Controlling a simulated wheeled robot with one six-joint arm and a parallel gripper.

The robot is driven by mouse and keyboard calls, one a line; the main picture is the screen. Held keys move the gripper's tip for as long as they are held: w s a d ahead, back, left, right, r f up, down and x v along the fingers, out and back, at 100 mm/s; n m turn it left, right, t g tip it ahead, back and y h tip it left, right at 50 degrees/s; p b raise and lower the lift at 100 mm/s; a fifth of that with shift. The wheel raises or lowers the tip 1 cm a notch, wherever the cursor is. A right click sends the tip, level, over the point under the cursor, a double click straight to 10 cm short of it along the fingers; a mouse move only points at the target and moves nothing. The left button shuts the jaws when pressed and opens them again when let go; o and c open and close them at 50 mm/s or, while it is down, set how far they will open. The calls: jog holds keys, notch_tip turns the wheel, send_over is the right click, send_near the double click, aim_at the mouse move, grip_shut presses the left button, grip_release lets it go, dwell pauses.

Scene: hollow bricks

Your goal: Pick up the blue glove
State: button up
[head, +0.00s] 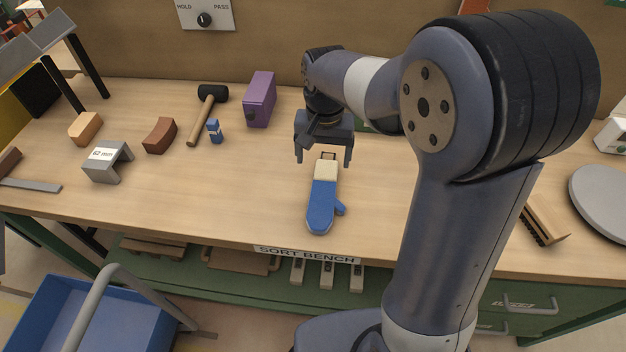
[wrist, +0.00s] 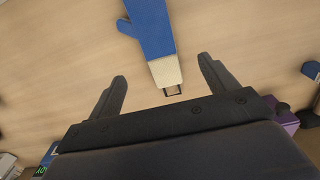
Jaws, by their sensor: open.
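The blue glove (head: 324,203) lies flat on the sort bench, with a cream cuff and a small dark loop at the cuff's far end. Its thumb points right in the head view. My gripper (head: 323,157) is open and empty above the bench at the cuff end of the glove. In the wrist view the glove (wrist: 152,32) comes in from the top, and its cuff and loop lie between the two spread fingers of my gripper (wrist: 164,80). The fingers look apart from the glove. The glove's finger end is cut off in the wrist view.
A brush (head: 543,220) and grey disc (head: 603,203) lie right. Bench around the glove is clear.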

send_over(323, 190)
jog(key=f, duration=0.5)
jog(key=shift+w+f, duration=0.15)
jog(key=shift+w, duration=0.1)
jog(key=f, duration=0.5)
jog(key=shift+s+f+p, duration=0.1)
jog(key=shift+s+p, duration=0.2)
jog(key=c, duration=1.1)
notch_tip(323, 190, up, 10)
